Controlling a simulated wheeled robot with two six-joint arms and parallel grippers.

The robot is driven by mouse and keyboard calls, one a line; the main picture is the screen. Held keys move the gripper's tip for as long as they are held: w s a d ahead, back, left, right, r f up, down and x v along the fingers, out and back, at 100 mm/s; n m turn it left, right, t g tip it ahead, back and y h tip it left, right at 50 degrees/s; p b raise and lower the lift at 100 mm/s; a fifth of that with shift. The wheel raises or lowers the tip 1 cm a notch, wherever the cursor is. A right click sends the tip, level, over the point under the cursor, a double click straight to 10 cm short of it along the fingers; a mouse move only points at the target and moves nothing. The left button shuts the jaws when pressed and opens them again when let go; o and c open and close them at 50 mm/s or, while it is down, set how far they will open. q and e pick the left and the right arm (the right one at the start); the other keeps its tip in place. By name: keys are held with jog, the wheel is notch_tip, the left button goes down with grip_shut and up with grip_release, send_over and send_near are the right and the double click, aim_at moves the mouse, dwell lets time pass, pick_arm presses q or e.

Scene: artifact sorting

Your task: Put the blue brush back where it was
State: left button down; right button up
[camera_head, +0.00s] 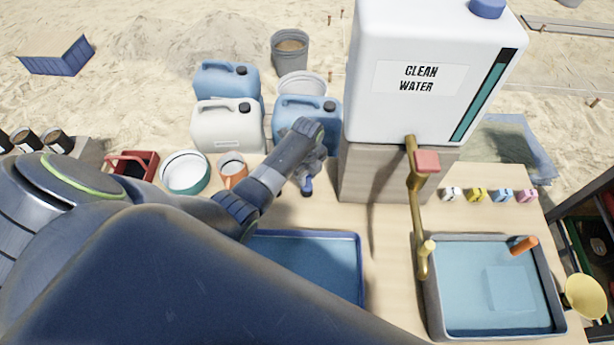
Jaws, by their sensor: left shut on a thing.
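My left arm comes in from the left and reaches over the table. My left gripper (308,178) is at its far end, near the back of the table and left of the water tank's stand. It is shut on a small blue thing (306,187), which looks like the blue brush. Most of it is hidden by the gripper, and I cannot tell whether it touches the table. My right gripper is not in view.
A blue tray (355,236) lies partly under my arm. A teal-white bowl (185,186) and an orange mug (231,178) stand left of the gripper. The clean water tank (385,110), brass tap (417,200) and water basin (435,300) are at right. Jerrycans (222,135) stand behind.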

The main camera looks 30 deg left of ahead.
pick_arm(q)
jog(key=shift+f, duration=0.45)
jog(key=shift+f, duration=0.2)
jog(key=c, duration=1.2)
grip_release()
jog(key=shift+o, duration=0.2)
notch_tip(320, 180, up, 12)
jog(key=shift+r, duration=0.25)
